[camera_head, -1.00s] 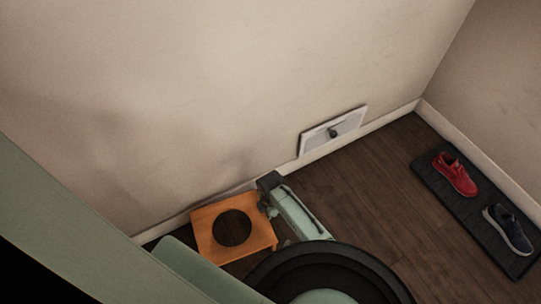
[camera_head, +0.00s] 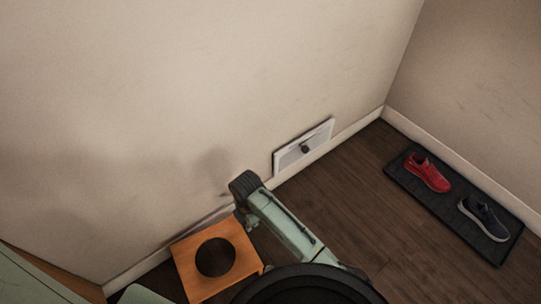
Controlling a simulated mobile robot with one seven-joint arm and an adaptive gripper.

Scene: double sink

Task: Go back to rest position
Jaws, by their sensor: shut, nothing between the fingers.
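My mint-green arm reaches up from the bottom middle of the head view and ends in a dark rounded joint near the wall. Part of another arm section shows just below that joint. I cannot make out any gripper fingers. My gripper is hidden or outside the picture.
An orange stand with a round hole (camera_head: 242,262) is on the floor left of my arm, close to it in the picture. A white wall panel with a dark knob (camera_head: 290,157) is low on the wall. A black mat (camera_head: 408,186) holds a red shoe (camera_head: 428,174) and a dark shoe (camera_head: 484,216). Floor (camera_head: 350,200) between is clear.

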